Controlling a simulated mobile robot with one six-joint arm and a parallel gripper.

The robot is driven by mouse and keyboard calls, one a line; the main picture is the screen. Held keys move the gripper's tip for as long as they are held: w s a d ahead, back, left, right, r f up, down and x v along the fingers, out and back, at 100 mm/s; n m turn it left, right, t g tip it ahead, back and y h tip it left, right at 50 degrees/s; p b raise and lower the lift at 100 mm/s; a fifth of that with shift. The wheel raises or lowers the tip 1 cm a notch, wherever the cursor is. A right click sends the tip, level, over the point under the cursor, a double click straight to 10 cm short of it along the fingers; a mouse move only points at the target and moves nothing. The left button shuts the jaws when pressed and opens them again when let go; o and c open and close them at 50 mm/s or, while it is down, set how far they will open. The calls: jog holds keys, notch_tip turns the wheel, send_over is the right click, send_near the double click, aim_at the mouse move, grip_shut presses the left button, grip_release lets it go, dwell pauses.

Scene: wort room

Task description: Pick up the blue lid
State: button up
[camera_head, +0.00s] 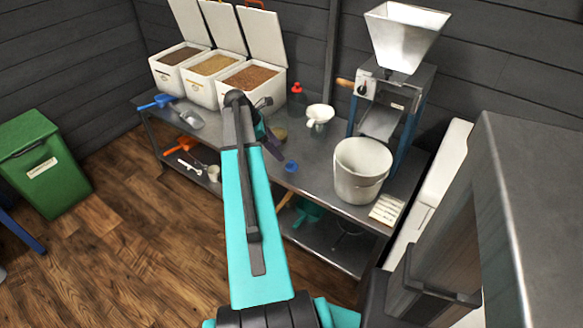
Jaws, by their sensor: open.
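A small blue lid (291,166) lies on the steel bench top (318,183), near the front edge at the middle. It looks like a small round cap. My gripper (273,146) is mostly hidden behind my own arm, a little above the bench, just left of and behind the lid. It is open, and I see nothing held in it. The lid and the gripper look apart.
A white bucket (362,171) and a mill with a hopper (403,38) stand to the right. A white jug (319,116) and a red-topped bottle (297,93) stand behind the lid. Grain bins (248,86) line the back left. A blue scoop (182,114) lies left.

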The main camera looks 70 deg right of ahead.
aim_at(288, 166)
jog(key=shift+x, duration=2.05)
jog(key=shift+x, duration=2.6)
jog(key=shift+c, duration=0.4)
jog(key=c, duration=1)
